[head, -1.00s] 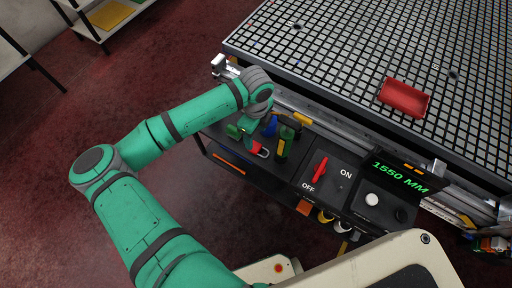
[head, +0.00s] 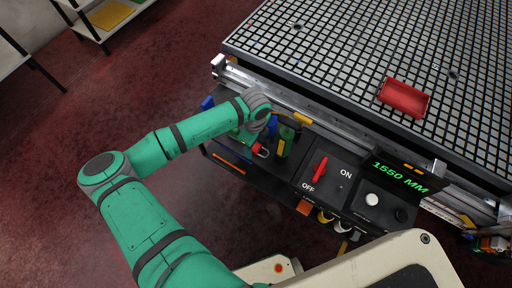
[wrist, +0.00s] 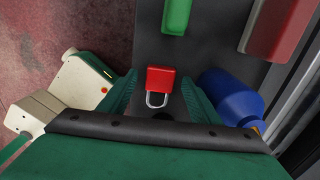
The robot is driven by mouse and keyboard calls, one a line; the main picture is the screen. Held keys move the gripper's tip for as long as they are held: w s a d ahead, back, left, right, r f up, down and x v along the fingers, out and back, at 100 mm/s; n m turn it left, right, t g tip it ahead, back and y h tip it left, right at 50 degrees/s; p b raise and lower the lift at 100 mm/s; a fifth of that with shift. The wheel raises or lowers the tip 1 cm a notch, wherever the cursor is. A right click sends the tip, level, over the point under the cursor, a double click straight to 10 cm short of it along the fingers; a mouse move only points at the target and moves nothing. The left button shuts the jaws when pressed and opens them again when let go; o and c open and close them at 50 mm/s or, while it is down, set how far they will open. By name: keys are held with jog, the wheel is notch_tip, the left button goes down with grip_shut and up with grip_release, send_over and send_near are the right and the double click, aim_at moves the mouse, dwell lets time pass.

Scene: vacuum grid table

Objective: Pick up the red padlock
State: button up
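The red padlock (wrist: 160,78) lies on a dark shelf in the wrist view, its silver shackle pointing toward my gripper. My gripper (wrist: 158,86) is open, with one green finger to the left of the padlock and one to the right. Gaps show on both sides, and I cannot tell whether the fingertips are down at its height. In the head view the padlock (head: 261,151) shows small beside my gripper (head: 248,138), partly hidden by my arm.
A blue rounded thing (wrist: 232,97) stands close right of my right finger. A green piece (wrist: 176,14) and a red block (wrist: 276,25) lie beyond the padlock. The control panel (head: 330,167) with a red switch is to the right; a red tray (head: 404,97) sits on the grid table.

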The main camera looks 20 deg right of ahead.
jog(key=c, duration=1.1)
